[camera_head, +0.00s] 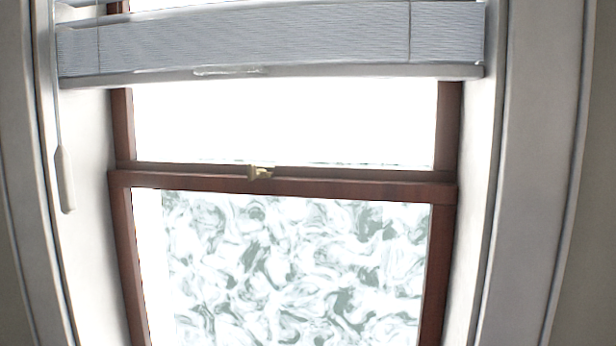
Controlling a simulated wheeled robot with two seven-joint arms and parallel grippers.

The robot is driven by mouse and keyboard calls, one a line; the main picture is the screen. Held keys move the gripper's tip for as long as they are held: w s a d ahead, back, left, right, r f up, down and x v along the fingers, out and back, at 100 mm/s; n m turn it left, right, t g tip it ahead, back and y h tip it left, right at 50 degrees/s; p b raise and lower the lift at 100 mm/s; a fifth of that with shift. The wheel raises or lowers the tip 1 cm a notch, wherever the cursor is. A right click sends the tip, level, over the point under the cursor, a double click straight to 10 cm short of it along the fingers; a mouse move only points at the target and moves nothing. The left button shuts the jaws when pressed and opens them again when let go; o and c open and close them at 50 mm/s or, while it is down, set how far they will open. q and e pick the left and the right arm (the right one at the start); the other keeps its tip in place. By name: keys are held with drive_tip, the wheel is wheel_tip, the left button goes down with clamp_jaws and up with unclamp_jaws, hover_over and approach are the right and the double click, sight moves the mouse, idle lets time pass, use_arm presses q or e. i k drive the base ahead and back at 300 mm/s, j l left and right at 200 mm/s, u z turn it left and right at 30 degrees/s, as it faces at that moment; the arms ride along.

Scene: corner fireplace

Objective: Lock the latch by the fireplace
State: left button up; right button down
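A small brass-coloured latch (260,173) sits on the middle rail of a brown-framed window, a little left of the rail's centre. Its short lever points to the right, but it is too small to tell whether it is locked. The window's brown rail (350,188) runs across the view beneath the clear upper pane. Neither of my grippers shows in the head view. No fireplace is in view.
A grey pleated blind (270,38) is gathered across the top. Its cord with a pale pull (66,180) hangs at the left. White window casing (535,180) stands at both sides. The lower pane (290,270) is patterned. The space before the latch looks clear.

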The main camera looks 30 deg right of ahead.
sight(252, 173)
drive_tip(key=z, duration=0.7)
